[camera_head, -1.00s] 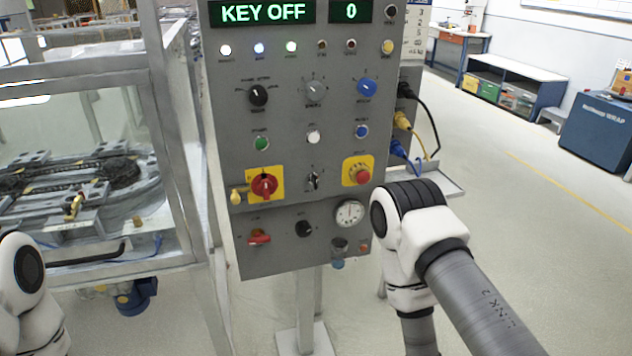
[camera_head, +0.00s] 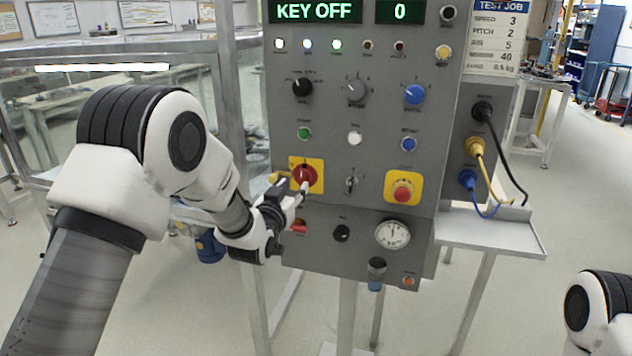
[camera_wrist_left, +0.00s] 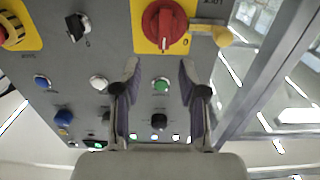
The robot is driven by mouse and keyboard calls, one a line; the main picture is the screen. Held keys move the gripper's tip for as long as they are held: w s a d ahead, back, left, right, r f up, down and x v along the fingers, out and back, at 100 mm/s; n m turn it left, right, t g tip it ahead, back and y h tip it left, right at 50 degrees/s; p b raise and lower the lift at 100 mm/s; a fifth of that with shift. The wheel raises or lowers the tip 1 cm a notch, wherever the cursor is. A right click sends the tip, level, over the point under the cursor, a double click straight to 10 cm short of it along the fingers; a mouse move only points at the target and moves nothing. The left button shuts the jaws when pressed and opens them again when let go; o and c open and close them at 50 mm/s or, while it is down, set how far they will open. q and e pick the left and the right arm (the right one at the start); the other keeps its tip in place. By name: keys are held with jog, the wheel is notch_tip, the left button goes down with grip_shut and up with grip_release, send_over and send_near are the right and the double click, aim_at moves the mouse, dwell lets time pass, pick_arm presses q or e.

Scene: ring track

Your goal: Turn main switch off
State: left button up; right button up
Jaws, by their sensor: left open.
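The main switch (camera_head: 303,174) is a red rotary knob on a yellow plate, on the left side of the grey control panel (camera_head: 330,215). In the left wrist view the red knob (camera_wrist_left: 163,24) shows large at the top, with a "0" mark beside it. My left gripper (camera_head: 297,194) is at the panel, just below the knob, and partly covers it in the head view. In the wrist view its two fingers (camera_wrist_left: 160,75) are apart with nothing between them, short of the knob in the picture. Whether they touch the panel I cannot tell. My right gripper is out of view.
A yellow padlock-like part (camera_head: 279,177) sticks out left of the switch. A red emergency button (camera_head: 401,190) and a gauge (camera_head: 392,234) are to the right. The display (camera_head: 318,11) reads KEY OFF. A side shelf (camera_head: 490,235) juts out at right.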

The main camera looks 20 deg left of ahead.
aim_at(302, 171)
pick_arm(q)
jog(key=w, duration=0.5)
jog(key=w+p, duration=0.1)
jog(key=w, duration=0.1)
jog(key=shift+w+r, duration=0.15)
jog(key=shift+r, duration=0.1)
jog(key=shift+w+a, duration=0.2)
jog(key=shift+w, duration=0.15)
jog(key=shift+d, duration=0.1)
jog(key=shift+c, duration=0.4)
